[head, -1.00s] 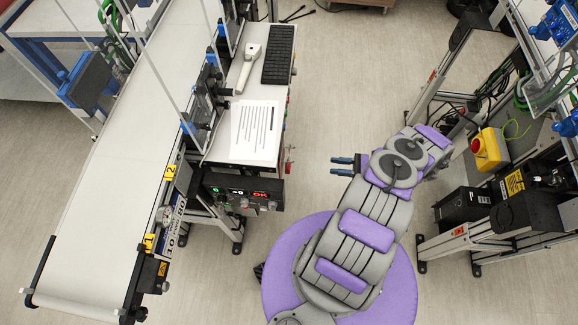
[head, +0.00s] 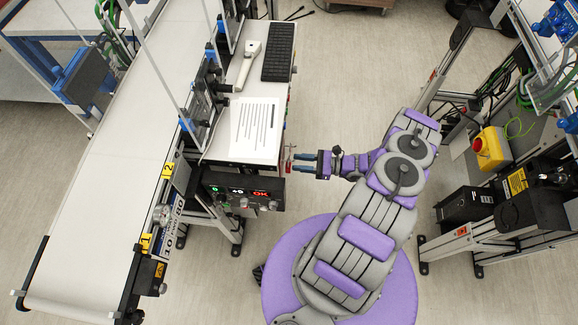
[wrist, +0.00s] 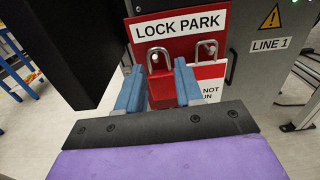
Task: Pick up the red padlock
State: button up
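The red padlock (wrist: 162,92) hangs upright with its silver shackle up, against the red and white LOCK PARK board (wrist: 181,22) in the wrist view. My gripper (wrist: 159,72) has its two blue fingers apart, one on each side of the padlock body. The gaps are narrow, and I cannot tell if either finger touches it. The padlock's lower end is hidden behind my gripper. In the head view my gripper (head: 294,163) points left at the side of the conveyor cabinet, where small red parts show.
A second silver shackle (wrist: 206,50) with a red and white tag (wrist: 208,82) hangs just right of the padlock. A dark box (wrist: 65,45) stands close at left in the wrist view. The control panel (head: 242,192) is near my gripper. Open floor lies beyond.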

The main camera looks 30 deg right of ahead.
aim_at(288, 164)
jog(key=shift+x, duration=1.55)
jog(key=shift+d, duration=0.1)
jog(key=shift+c, duration=0.6)
grip_shut()
